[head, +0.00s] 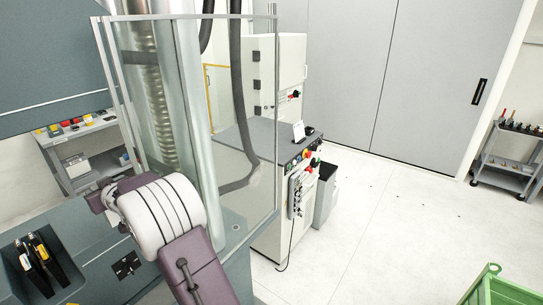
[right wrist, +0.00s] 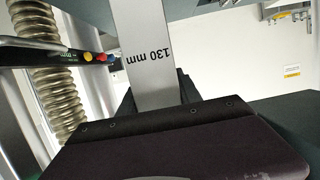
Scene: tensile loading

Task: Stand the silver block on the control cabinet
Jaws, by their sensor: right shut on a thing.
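The silver block (right wrist: 148,55) is a flat metal bar marked "130 mm"; the print appears upside down in the right wrist view. My right gripper (right wrist: 155,98) is shut on it, and the block extends out from the dark jaws. The block's far end is cut off by the top of the picture. The control cabinet (head: 272,225) stands in the middle of the head view, with a dark top and coloured buttons. An arm of mine crosses the lower left of the head view, but its gripper and the block are hidden there. My left gripper is not in view.
A clear guard panel (head: 245,100) with a metal frame stands between my arm and the cabinet. A small white card (head: 299,131) stands on the cabinet's top. A ribbed metal column (right wrist: 55,80) is close in the wrist view.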

